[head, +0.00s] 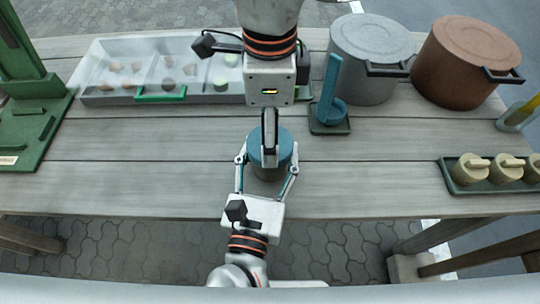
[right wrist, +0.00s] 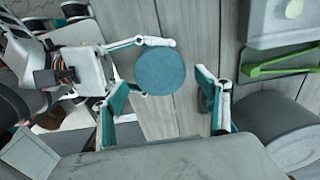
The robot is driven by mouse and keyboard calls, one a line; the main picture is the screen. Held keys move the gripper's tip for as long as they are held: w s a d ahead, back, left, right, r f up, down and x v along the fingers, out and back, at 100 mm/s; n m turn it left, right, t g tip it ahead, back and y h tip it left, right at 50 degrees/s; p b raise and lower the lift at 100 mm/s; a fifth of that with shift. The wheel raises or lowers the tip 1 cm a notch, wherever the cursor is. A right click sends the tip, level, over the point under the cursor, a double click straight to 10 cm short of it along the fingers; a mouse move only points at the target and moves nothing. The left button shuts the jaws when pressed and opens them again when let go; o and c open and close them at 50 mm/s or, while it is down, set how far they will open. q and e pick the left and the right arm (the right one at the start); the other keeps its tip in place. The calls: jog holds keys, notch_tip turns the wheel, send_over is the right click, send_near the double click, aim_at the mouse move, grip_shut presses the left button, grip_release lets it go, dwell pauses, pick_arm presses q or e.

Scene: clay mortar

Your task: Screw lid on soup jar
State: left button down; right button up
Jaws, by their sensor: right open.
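The soup jar (head: 270,174) stands upright on the wooden table with a flat, round blue lid (right wrist: 160,71) on its top; I cannot tell how tightly the lid sits. My left gripper (head: 267,164), on the arm from the front edge, has a finger on each side of the jar and appears closed around it. It also shows in the right wrist view (right wrist: 157,67). My right gripper (head: 269,150), on the arm from the far side, is above the lid, seen edge-on. In the right wrist view (right wrist: 164,110) its fingers are apart with nothing between them. It partly hides the lid in the head view.
A grey tray (head: 108,99) with compartments of food lies at the far left, beside a green stand (head: 30,120). A blue ladle holder (head: 330,120), a grey pot (head: 368,60) and a brown pot (head: 462,62) stand at right. A tray of small lidded pots (head: 448,180) is right; table left of the jar is clear.

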jog(key=shift+f, duration=1.9)
jog(key=c, duration=1.2)
jog(key=shift+o, duration=0.2)
jog(key=o, duration=1.3)
notch_tip(320, 180, up, 12)
